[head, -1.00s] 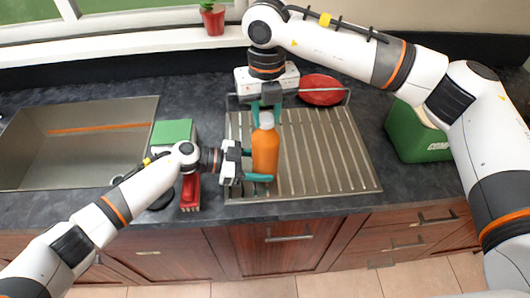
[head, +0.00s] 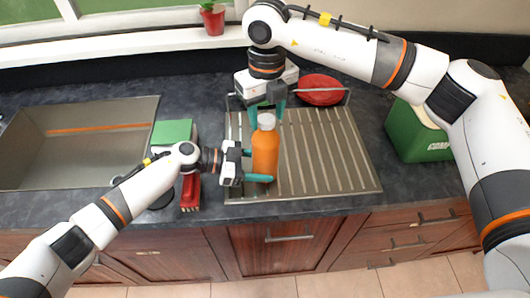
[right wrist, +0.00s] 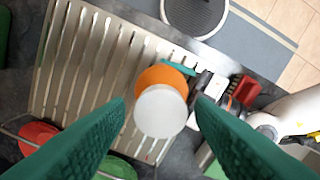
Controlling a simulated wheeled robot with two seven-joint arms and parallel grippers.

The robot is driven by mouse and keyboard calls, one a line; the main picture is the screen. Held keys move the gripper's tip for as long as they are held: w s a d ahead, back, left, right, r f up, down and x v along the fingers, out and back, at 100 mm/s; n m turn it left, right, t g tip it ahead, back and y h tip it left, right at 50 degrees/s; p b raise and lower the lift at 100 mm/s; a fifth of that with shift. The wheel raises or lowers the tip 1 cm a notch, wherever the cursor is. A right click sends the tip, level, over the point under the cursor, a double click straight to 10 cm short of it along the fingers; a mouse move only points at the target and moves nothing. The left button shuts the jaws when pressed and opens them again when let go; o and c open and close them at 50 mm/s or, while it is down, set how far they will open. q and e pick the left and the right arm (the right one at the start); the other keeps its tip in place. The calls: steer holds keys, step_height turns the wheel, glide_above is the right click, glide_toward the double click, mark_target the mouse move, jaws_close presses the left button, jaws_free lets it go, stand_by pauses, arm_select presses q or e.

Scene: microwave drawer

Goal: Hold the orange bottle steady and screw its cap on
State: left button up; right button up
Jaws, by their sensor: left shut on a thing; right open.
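The orange bottle (head: 265,153) stands upright on the metal drainboard, with its white cap (head: 267,121) on top. My left gripper (head: 258,178) is shut on the lower part of the bottle from the left. My right gripper (head: 265,112) points down from above with its green fingers open on either side of the cap. In the right wrist view the white cap (right wrist: 161,111) lies between the two spread fingers, with gaps beside it, and the orange bottle (right wrist: 163,77) shows behind it. Whether the cap is fully seated cannot be told.
The ribbed drainboard (head: 330,160) has free room right of the bottle. A sink (head: 75,150) is at the left, with a green box (head: 174,132) and red item (head: 190,192) beside it. A red bowl (head: 321,90) is behind; a green cooler (head: 412,135) stands right.

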steer(key=n, duration=0.9)
steer(key=shift+n, duration=0.3)
steer(key=n, duration=0.4)
steer(key=shift+n, duration=0.4)
steer(key=n, duration=0.4)
steer(key=shift+n, duration=0.4)
steer(key=shift+c, duration=0.6)
